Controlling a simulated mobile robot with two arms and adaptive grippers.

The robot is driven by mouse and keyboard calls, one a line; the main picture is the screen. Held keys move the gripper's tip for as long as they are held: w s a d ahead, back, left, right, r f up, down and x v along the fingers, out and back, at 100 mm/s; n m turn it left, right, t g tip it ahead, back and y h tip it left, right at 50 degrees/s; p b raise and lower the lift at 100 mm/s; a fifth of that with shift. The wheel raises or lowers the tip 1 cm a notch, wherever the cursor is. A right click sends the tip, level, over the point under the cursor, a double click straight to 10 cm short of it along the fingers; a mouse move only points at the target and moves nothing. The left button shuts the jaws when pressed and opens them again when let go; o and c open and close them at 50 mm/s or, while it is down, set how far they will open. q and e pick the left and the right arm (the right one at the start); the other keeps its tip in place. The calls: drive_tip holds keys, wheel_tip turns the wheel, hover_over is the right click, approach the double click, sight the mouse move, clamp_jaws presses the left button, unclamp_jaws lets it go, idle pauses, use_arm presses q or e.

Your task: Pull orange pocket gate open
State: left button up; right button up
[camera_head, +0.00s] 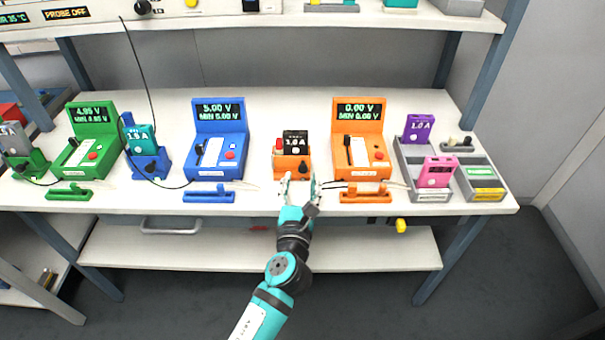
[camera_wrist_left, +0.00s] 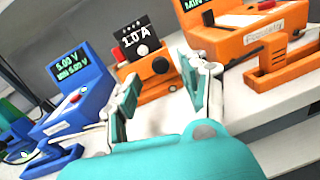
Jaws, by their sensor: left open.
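The orange pocket (camera_head: 280,170) stands near the front edge of the bench, with a black cell marked 1.0 A (camera_head: 295,142) upright in it. A dark round knob (camera_head: 303,168) is on the pocket's front, and it also shows in the left wrist view (camera_wrist_left: 161,65). I cannot tell whether the gate is open or shut. My left gripper (camera_head: 300,181) is open and empty just in front of the pocket, its fingers (camera_wrist_left: 167,90) spread below and to either side of the knob. It appears apart from the knob. My right gripper is not in view.
An orange tester (camera_head: 371,165) reading 0.00 V stands right of the pocket, with an orange lever piece (camera_head: 366,196) before it. A blue tester (camera_head: 219,165) stands left. Thin cables lie near the pocket. Grey trays (camera_head: 408,170) with purple and pink cells are at right.

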sight(303, 171)
use_arm(q)
drive_tip(key=shift+w+d+b, duration=0.2)
drive_tip(key=shift+w+b, duration=0.15)
drive_tip(key=shift+w, duration=1.55)
clamp_jaws()
